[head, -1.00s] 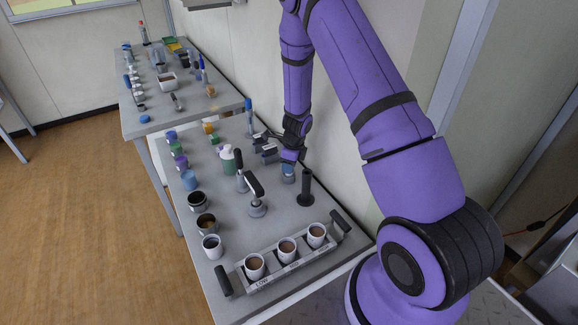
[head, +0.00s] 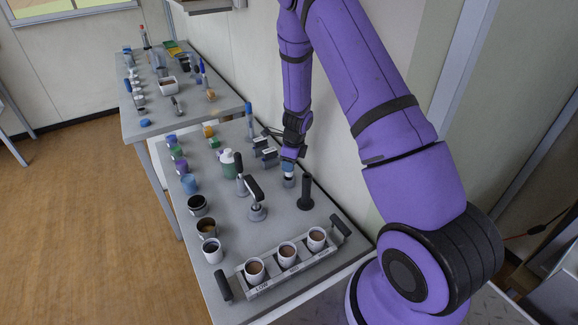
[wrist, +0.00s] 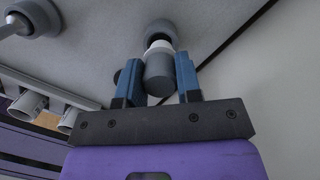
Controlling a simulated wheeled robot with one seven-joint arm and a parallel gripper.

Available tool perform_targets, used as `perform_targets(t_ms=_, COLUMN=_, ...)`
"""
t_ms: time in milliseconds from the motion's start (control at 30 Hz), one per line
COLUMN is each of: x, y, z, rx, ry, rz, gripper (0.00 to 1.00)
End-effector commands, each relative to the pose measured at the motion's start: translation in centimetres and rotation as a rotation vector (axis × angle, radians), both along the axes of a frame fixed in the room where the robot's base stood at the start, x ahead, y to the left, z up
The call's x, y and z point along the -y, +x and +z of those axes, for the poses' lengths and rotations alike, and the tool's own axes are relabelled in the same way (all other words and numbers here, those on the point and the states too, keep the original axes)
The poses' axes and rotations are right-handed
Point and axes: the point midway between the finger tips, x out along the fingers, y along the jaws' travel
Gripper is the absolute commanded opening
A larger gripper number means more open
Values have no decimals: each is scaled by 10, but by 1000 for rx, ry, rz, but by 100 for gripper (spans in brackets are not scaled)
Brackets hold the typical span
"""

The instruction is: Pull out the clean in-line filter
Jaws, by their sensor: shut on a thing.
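My gripper (head: 288,167) points down over the right side of the near table. Its blue fingers are shut on the in-line filter (wrist: 160,72), a grey cylinder with a white lower part. The white part also shows under the fingers in the head view (head: 289,176). Just below it is a round grey holder (head: 289,183), which also shows in the wrist view (wrist: 160,30). I cannot tell whether the filter's lower end is still inside the holder. Any marking of the filter as clean is too small to see.
A black post (head: 305,193) stands close by on the right. Two black-handled tools (head: 256,200) stand to the left. A rack of brown-filled cups (head: 243,278) is at the front. Cups and jars line the left edge. The wall is close behind my gripper.

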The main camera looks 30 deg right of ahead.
Motion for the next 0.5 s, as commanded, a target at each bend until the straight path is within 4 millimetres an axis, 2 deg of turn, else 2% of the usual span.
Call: perform_targets(t_ms=500, x=-1, y=0, z=22, rx=0, ry=0, rz=1, gripper=4)
